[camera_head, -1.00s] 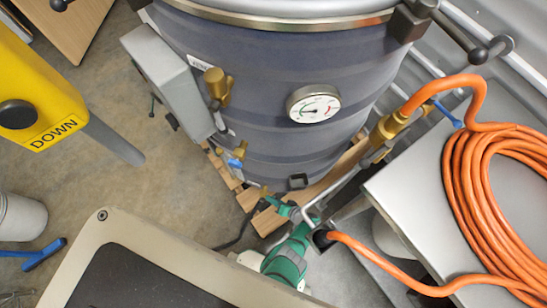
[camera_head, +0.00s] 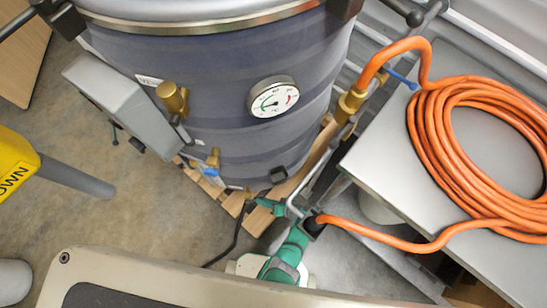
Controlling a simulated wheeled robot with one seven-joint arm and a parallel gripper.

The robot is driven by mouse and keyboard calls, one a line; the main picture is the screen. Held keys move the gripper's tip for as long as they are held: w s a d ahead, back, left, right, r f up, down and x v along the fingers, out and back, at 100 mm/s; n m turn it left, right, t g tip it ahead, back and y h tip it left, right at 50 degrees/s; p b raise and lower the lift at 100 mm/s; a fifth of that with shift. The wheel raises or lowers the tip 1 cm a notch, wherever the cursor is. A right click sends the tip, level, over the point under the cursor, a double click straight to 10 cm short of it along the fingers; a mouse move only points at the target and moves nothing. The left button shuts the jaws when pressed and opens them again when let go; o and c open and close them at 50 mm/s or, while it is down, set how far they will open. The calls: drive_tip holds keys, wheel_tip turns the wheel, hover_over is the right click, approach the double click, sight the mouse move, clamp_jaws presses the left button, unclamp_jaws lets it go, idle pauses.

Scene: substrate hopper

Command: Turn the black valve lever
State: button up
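I cannot make out a black valve lever for certain. The large dark grey drum (camera_head: 225,100) stands at the top centre. A small black part (camera_head: 278,174) sits low on its front; I cannot tell whether it is a lever. A brass fitting with a blue lever (camera_head: 402,79) joins the orange hose at right. Another small brass valve (camera_head: 213,158) with blue on it sits low on the drum's left side. A larger brass fitting (camera_head: 173,98) is above it. My gripper is not in view.
A grey box (camera_head: 130,95) is mounted on the drum's left. A dial gauge (camera_head: 273,97) faces me. A coiled orange hose (camera_head: 440,120) lies on a metal surface (camera_head: 385,165) at right. Concrete floor (camera_head: 150,215) is open at left.

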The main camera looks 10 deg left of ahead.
drive_tip(key=v, duration=0.6)
drive_tip(key=shift+a, duration=0.1)
